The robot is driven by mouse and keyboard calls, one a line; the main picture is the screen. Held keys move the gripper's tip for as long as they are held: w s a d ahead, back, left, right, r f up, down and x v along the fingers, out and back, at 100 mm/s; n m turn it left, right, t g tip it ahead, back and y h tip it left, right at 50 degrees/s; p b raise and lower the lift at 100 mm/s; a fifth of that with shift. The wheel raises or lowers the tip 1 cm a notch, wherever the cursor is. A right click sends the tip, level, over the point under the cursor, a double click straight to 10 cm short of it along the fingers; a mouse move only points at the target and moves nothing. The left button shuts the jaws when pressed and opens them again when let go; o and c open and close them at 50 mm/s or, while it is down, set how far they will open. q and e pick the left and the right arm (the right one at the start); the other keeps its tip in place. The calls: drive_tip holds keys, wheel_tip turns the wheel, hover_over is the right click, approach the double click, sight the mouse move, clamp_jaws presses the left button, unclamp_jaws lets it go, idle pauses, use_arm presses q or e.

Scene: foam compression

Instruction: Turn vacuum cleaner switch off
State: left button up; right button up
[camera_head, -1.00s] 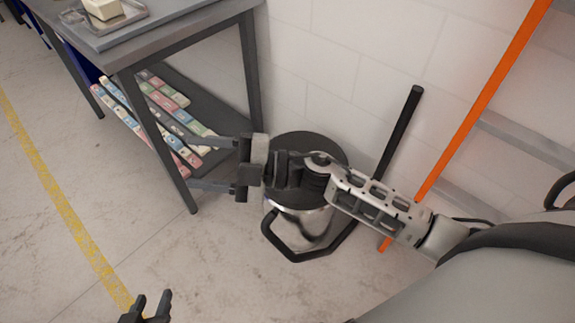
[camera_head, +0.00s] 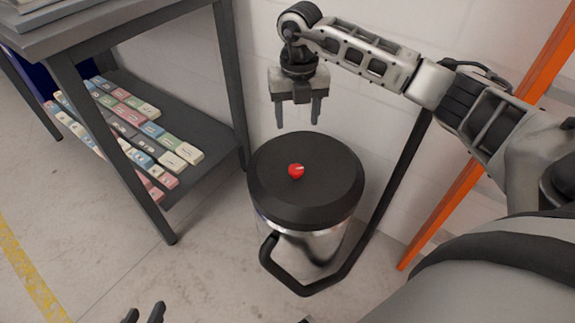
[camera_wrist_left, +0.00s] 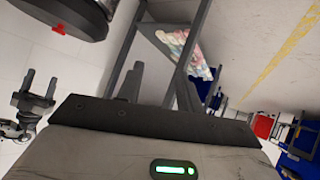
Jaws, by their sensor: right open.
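The vacuum cleaner (camera_head: 315,215) is a steel canister with a round black lid and a black handle loop. A small red switch (camera_head: 296,171) sits in the middle of its lid; its setting is not clear. My right gripper (camera_head: 298,122) is open and empty, fingers down, above the lid's back edge and apart from the switch. My left gripper (camera_head: 144,311) shows only its fingertips at the bottom edge, apart and empty, left of the vacuum cleaner. In the left wrist view, the switch (camera_wrist_left: 58,30) and my right gripper (camera_wrist_left: 36,92) show at the left.
A grey metal table (camera_head: 62,36) with a lower shelf of coloured blocks (camera_head: 125,125) stands at the left. A black tube (camera_head: 400,178) and an orange post (camera_head: 455,195) stand right of the vacuum cleaner by the white wall. The floor at front left is clear.

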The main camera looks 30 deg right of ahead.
drive_tip(key=b, duration=0.2)
hover_over(296, 169)
wheel_tip(296, 169, down, 11)
drive_tip(key=shift+f, duration=0.1)
wheel_tip(296, 169, down, 4)
drive_tip(key=shift+r+b, duration=0.2)
drive_tip(key=shift+b, duration=0.3)
drive_tip(key=shift+f, duration=0.4)
use_arm(q)
drive_tip(key=shift+w+d+f+h, duration=0.15)
drive_tip(key=shift+d+f, duration=0.2)
drive_tip(key=shift+f, duration=0.25)
drive_tip(key=shift+w+d+f+h, duration=0.15)
drive_tip(key=shift+d+f, duration=0.15)
drive_tip(key=shift+f, duration=0.25)
drive_tip(key=shift+s, duration=0.1)
drive_tip(key=shift+s+f, duration=0.1)
use_arm(e)
drive_tip(key=c, duration=1)
